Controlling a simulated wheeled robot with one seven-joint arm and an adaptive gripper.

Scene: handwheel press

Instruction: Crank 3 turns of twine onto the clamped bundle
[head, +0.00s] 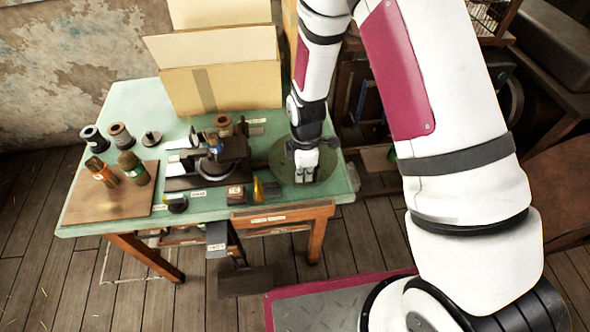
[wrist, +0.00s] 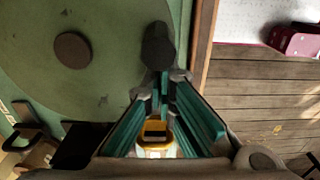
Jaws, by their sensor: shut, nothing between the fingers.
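The green handwheel (head: 283,172) lies flat at the right end of the green table. It fills the upper left of the wrist view (wrist: 110,80), with a round brown hub (wrist: 72,50) and a dark crank knob (wrist: 157,45) near its rim. My gripper (head: 305,176) points down over the wheel's right part. Its teal fingers (wrist: 165,82) are shut and empty, with the tips close beside the knob; I cannot tell whether they touch it. The dark press (head: 233,150) stands left of the wheel. The clamped bundle and twine are too small to make out surely.
A yellow cone-like item (head: 258,190) stands near the front edge. The table's right edge is close to my gripper.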

